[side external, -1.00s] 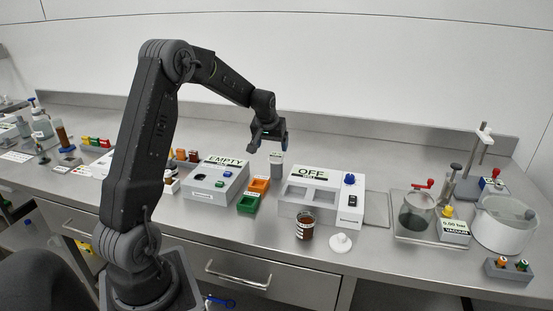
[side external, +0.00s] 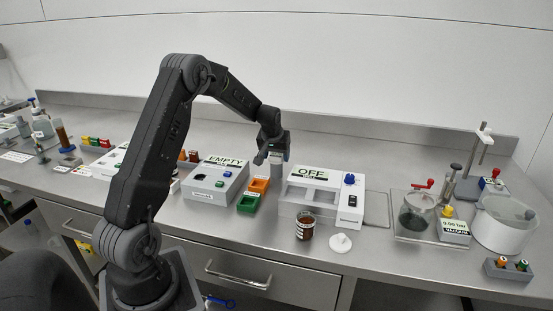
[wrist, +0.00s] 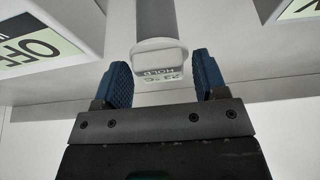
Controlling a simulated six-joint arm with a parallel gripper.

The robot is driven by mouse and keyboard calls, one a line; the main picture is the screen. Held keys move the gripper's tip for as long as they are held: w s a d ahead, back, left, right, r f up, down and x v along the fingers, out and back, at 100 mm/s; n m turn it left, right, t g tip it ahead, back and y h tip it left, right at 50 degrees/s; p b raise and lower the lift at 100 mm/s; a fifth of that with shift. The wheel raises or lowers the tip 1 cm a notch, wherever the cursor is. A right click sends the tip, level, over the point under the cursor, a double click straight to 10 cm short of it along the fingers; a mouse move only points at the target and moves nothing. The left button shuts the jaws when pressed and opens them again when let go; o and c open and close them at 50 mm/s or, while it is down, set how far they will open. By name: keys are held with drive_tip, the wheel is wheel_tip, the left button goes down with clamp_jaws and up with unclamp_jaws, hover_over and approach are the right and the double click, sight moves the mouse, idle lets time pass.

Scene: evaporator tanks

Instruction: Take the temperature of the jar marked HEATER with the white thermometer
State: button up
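The white thermometer (wrist: 158,55) has a pale head with a small display that reads about 23 °C and HOLD, upside down in the wrist view. A grey cylinder stands behind the head. My gripper (wrist: 162,76) is open, with a blue fingertip on each side of the head and visible gaps between. In the side view my gripper (side external: 270,159) is low beside a pale upright piece (side external: 278,171), left of the OFF box.
The OFF box (side external: 323,178) stands close right of my gripper. The EMPTY box (side external: 213,192) and orange (side external: 259,185) and green (side external: 247,204) bins are to the left. A white lid (side external: 340,244) lies right of the jar. A glass vessel (side external: 416,218) stands farther right.

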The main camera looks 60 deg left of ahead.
sight(276, 155)
drive_tip(key=c, duration=0.6)
wheel_tip(276, 155, up, 9)
drive_tip(key=shift+r, duration=0.1)
idle(0.5)
drive_tip(key=s+d, duration=0.2)
drive_tip(key=d, duration=0.7)
drive_tip(key=s+d+f, duration=0.1)
drive_tip(key=s+d, duration=0.1)
drive_tip(key=d, duration=0.8)
drive_tip(key=s+d+f, duration=0.1)
drive_tip(key=s+d, duration=0.2)
drive_tip(key=d, duration=0.6)
drive_tip(key=shift+s+d, duration=0.1)
drive_tip(key=shift+d, duration=0.2)
